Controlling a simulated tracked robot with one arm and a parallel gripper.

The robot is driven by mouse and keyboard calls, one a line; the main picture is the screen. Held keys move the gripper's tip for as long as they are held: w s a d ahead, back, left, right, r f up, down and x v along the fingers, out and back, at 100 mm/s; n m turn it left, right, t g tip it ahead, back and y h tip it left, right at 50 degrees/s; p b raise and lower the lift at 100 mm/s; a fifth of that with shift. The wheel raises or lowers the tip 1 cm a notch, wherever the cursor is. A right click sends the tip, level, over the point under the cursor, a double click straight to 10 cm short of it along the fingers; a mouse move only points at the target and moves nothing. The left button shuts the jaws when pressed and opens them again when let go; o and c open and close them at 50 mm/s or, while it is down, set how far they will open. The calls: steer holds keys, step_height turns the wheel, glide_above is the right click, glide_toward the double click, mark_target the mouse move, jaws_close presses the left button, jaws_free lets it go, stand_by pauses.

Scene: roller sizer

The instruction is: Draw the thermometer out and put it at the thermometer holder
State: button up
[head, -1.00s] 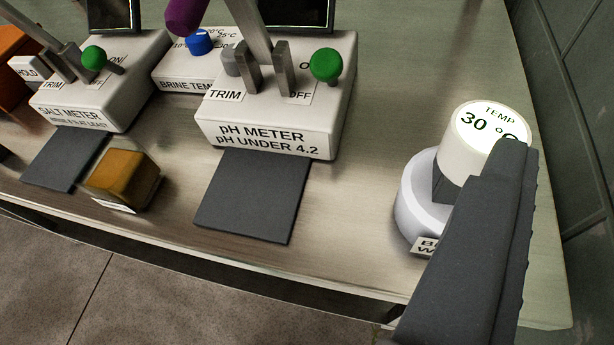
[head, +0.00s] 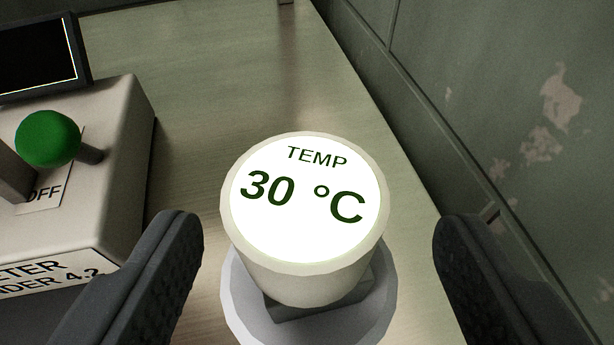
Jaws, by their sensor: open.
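The thermometer (head: 303,215) has a round white head whose lit face reads "TEMP 30 °C". It stands upright in a pale round vessel (head: 240,300), with a dark grey part just under its head. My gripper (head: 318,245) is open, with one dark finger on each side of the thermometer head. Gaps show between the head and both fingers, so it is not gripped. The thermometer's lower part is hidden by its head and the vessel. I see nothing that I can identify as the thermometer holder.
The pH meter (head: 95,200), with a green knob (head: 48,138) and a dark screen (head: 38,58), stands close on the left. A green-grey wall (head: 500,120) runs along the right. The bench top (head: 260,75) is clear behind the thermometer.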

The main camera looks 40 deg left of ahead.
mark_target(309, 187)
steer(key=b+x, duration=0.1)
steer(key=x, duration=0.4)
steer(key=shift+a, duration=0.15)
steer(key=shift+s, duration=0.1)
steer(key=c, duration=1.2)
steer(key=shift+o, duration=0.2)
steer(key=shift+r, duration=0.15)
step_height(309, 187, up, 10)
steer(key=p, duration=0.3)
